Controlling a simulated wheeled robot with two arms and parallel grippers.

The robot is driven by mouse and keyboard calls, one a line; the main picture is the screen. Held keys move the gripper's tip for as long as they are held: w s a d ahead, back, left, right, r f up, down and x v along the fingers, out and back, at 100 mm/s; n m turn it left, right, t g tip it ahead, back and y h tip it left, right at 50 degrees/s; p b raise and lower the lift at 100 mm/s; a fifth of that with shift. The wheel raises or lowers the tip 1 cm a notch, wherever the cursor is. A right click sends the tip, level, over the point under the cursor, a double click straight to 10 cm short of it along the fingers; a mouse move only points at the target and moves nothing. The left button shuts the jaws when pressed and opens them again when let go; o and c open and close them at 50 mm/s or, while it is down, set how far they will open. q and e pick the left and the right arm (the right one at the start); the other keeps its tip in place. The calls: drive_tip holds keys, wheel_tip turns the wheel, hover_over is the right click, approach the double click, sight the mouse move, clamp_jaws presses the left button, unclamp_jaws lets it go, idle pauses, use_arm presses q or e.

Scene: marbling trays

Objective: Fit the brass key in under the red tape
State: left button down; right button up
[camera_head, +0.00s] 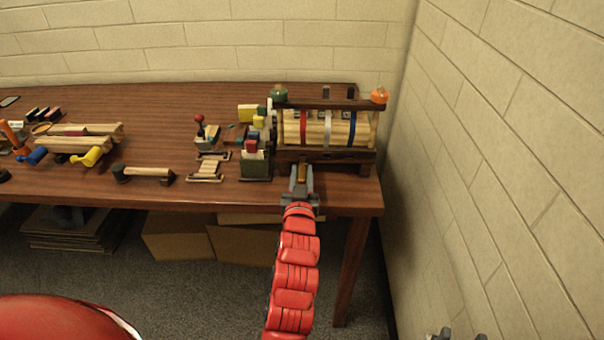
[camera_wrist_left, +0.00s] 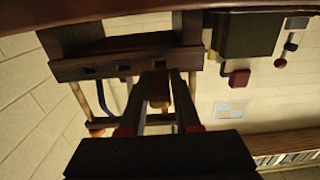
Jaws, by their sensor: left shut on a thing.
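A dark wooden rack (camera_head: 345,157) at the table's right end carries a red tape (camera_head: 303,127), a silver-white tape (camera_head: 327,128) and a blue tape (camera_head: 352,128). My left gripper (camera_head: 301,186) is at the rack's front, below the red tape. It is shut on the brass key (camera_head: 302,172), which also shows between the fingers in the left wrist view (camera_wrist_left: 158,92). There, the rack's front bar (camera_wrist_left: 108,68) has a row of slots, and the fingers meet the bar near the rightmost slot. Whether the key's tip is inside is hidden.
A green box with a red block (camera_head: 254,165) stands close left of the rack. A red-knobbed stand (camera_head: 207,133) and wooden pieces lie further left. The wall is close on the right. Grey tips (camera_head: 456,335), possibly my right gripper, show at the bottom edge.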

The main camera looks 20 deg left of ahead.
sight(303, 163)
use_arm(q)
drive_tip(key=shift+b, duration=0.6)
idle(0.9)
drive_tip(key=shift+b+x, duration=0.65)
drive_tip(key=shift+x, duration=1.2)
drive_tip(key=c, duration=0.5)
unclamp_jaws()
drive_tip(key=shift+c, duration=0.2)
